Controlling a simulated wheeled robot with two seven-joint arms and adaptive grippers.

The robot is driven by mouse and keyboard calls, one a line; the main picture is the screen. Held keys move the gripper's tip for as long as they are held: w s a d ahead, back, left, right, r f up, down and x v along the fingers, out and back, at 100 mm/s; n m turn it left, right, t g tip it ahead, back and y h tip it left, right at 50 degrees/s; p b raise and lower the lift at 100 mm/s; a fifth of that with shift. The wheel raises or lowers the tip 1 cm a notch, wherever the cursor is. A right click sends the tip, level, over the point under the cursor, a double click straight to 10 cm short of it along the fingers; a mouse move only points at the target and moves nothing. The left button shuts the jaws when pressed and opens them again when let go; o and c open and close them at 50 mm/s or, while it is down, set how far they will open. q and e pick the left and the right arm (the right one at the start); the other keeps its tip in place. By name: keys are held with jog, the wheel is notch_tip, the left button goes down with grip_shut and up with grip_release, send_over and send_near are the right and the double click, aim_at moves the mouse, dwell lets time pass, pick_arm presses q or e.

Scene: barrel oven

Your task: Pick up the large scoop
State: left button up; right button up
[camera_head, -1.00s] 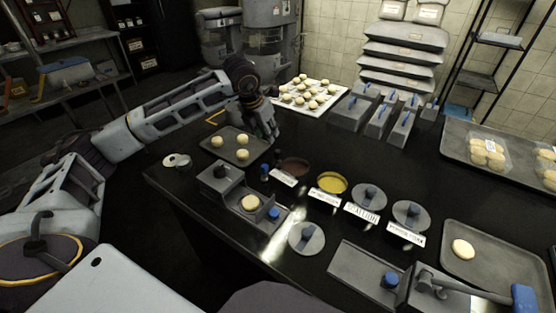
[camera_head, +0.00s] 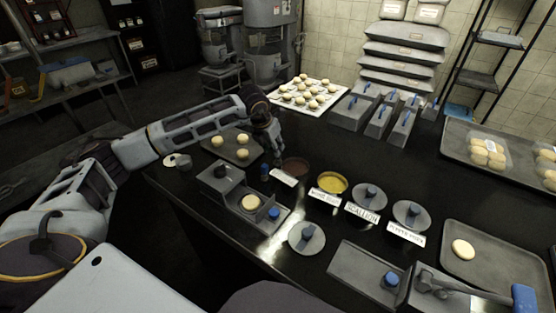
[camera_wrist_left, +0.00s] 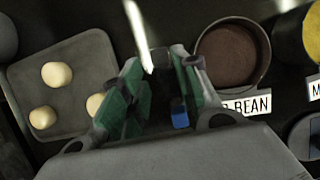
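I cannot clearly make out a large scoop. A small dark item with blue on it (camera_head: 265,171) stands beside the red bean bowl (camera_head: 295,167); I cannot tell if it is a scoop. My left gripper (camera_head: 276,157) hangs just above the counter, between the bun tray and that bowl. In the left wrist view its green-padded fingers (camera_wrist_left: 155,90) are spread apart. A dark shape and a blue patch (camera_wrist_left: 180,113) show between them, not visibly gripped. The bowl (camera_wrist_left: 232,55) is right of the fingers. My right gripper is not in view.
A tray of buns (camera_head: 214,152) lies left of the gripper. A yellow-filled bowl (camera_head: 332,182), lidded pots (camera_head: 368,196) and label cards (camera_head: 324,197) stand to the right. A grey box with a bun (camera_head: 233,196) is in front.

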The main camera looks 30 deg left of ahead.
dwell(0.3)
pick_arm(q)
jog(key=shift+x, duration=2.6)
jog(key=shift+w+d, duration=0.1)
jog(key=shift+w, duration=0.05)
jog(key=shift+r, duration=0.1)
grip_shut()
